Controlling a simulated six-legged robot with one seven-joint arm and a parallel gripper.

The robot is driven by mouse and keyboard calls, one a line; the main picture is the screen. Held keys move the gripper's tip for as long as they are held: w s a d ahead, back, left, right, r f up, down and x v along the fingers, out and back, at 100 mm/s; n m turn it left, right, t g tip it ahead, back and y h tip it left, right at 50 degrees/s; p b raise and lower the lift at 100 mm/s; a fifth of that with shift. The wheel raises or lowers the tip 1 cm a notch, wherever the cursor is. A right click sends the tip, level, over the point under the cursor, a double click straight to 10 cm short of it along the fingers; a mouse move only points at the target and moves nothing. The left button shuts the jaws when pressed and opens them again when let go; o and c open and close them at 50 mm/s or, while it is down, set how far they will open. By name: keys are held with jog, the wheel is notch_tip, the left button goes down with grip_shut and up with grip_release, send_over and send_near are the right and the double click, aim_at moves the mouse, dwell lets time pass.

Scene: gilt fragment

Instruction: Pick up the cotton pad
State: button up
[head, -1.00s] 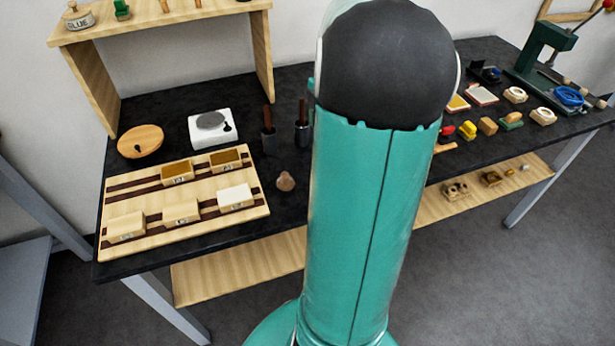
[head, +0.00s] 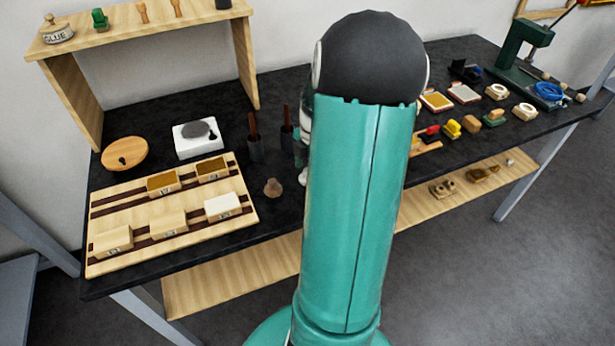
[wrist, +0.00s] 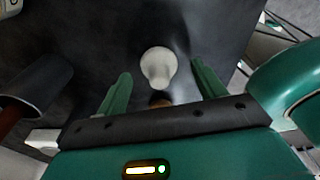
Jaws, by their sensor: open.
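A white, rounded, knob-like thing that looks like the cotton pad (wrist: 158,62) is on or just above the dark bench top in the wrist view. It narrows toward its lower end. My gripper (wrist: 162,72) is open, with one green finger on each side of the pad and a visible gap to both. The fingers do not touch it. A small brown thing (wrist: 160,98) shows below the pad, partly hidden by my gripper; I cannot tell whether it joins the pad.
A dark cylindrical holder (wrist: 35,85) stands close on the left in the wrist view. The head view shows a small brownish lump (head: 273,187), a wooden tray (head: 100,262) with several boxes, a white scale (head: 197,150) and a wooden disc (head: 125,153). Several items crowd the bench's right.

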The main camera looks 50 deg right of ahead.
jog(key=shift+w+a+f, duration=0.1)
jog(key=shift+f, duration=0.7)
jog(key=c, duration=1)
jog(key=shift+c, duration=0.2)
jog(key=shift+r, duration=0.1)
jog(key=shift+r, duration=0.45)
notch_tip(320, 180, up, 2)
jog(key=shift+r, duration=0.25)
jog(key=s+d+r, duration=0.3)
jog(key=s+r, duration=0.6)
jog(key=s, duration=0.4)
jog(key=shift+s+r, duration=0.25)
jog(key=shift+s, duration=0.1)
